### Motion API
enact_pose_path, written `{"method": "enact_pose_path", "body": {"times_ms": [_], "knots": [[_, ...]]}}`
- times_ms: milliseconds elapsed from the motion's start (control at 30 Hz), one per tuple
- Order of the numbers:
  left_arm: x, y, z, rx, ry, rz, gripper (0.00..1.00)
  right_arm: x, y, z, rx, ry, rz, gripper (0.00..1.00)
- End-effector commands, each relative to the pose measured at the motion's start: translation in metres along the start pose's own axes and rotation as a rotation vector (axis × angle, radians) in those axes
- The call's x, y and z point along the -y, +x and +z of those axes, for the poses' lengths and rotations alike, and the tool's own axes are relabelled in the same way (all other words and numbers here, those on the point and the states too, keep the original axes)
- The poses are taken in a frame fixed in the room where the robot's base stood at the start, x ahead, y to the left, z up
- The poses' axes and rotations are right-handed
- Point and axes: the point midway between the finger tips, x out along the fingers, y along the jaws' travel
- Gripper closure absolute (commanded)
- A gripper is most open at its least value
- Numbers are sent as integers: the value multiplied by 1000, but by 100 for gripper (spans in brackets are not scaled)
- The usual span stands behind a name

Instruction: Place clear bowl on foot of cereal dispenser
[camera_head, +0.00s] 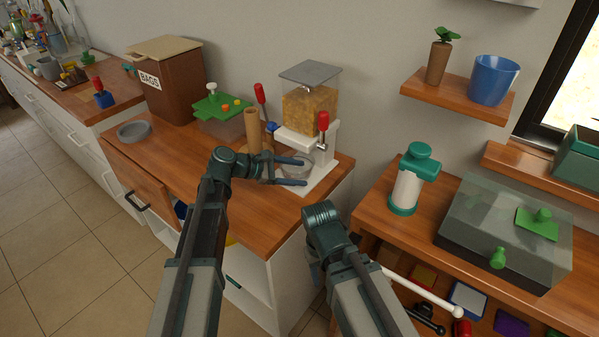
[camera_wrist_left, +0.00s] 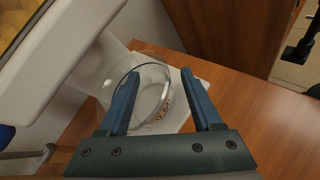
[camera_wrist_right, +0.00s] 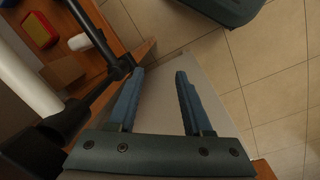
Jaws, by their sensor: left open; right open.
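The cereal dispenser (camera_head: 311,105) stands on the wooden counter, with a clear hopper of cereal, a white body and a red-handled lever. Its white foot (camera_head: 322,176) lies flat on the counter. My right gripper (camera_wrist_right: 160,72) is open and empty, low beside the counter.
A wooden cylinder (camera_head: 252,128), a green-lidded box (camera_head: 217,113) and a brown BAGS bin (camera_head: 168,85) stand left of the dispenser. A grey dish (camera_head: 134,131) lies on the counter's left. A teal-and-white canister (camera_head: 410,180) stands on the right counter. Counter front is clear.

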Motion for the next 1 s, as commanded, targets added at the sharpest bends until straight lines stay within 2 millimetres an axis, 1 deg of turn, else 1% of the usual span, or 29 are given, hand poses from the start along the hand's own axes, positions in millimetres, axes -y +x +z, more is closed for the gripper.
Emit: {"method": "enact_pose_path", "body": {"times_ms": [33,300,400,500,600,700,1000], "knots": [[-1,-13,3,-1,-2,4,34,-1,-8,0,0,0,0,50],[-1,-69,4,-1,-1,3,34,-3,-33,2,0,0,0,50],[-1,-85,3,-1,-1,3,34,-4,-39,2,0,0,0,50],[-1,-97,2,-1,-1,3,34,-4,-43,2,0,0,0,50],[0,-105,1,-1,0,1,34,-4,-46,3,0,0,0,50],[0,-109,1,0,0,1,34,-4,-47,3,0,0,0,50],[0,-110,0,0,1,1,34,-4,-46,3,0,0,0,50]]}}
